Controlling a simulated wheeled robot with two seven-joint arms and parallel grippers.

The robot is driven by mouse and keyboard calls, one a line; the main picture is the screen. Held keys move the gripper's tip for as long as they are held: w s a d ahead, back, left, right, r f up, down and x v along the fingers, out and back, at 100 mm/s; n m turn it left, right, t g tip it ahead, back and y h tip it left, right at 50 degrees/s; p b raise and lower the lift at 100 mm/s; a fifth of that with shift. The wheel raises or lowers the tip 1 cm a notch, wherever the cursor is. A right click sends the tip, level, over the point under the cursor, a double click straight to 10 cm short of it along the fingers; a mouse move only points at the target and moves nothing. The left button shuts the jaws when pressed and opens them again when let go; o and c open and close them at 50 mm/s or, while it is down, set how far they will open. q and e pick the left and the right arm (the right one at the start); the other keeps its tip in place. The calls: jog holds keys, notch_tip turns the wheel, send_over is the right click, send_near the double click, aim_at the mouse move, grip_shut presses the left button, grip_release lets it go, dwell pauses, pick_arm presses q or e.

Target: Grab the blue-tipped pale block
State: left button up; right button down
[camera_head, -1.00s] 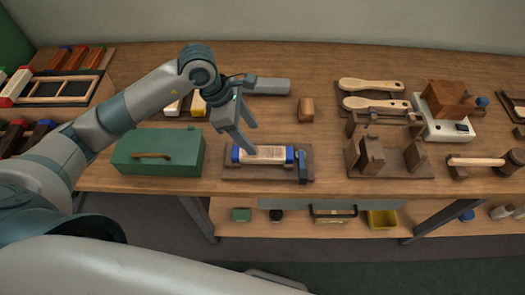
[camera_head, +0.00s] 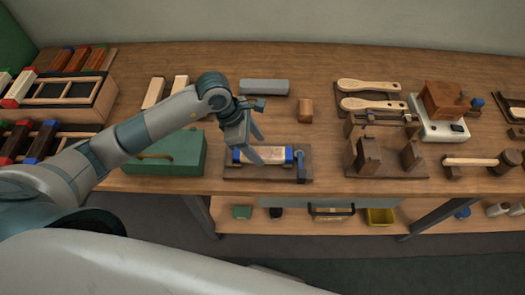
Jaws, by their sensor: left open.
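A pale block with blue ends (camera_head: 272,155) lies in a dark wooden fixture (camera_head: 262,178) at the front middle of the bench. A blue clamp part (camera_head: 300,167) stands at the fixture's right end. My left gripper (camera_head: 256,148) is open and points down at the block's left part. Its fingers cover some of the block; whether they touch it I cannot tell. My right gripper is not in view.
A green box (camera_head: 185,155) stands left of the fixture, under my left forearm. A grey bar (camera_head: 264,87) and a small brown block (camera_head: 305,110) lie behind. A wooden stand (camera_head: 388,158) is to the right. Racks of coloured-tipped blocks (camera_head: 62,95) are at the left.

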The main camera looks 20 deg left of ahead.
pick_arm(q)
jog(key=shift+x, duration=0.95)
jog(key=c, duration=1.2)
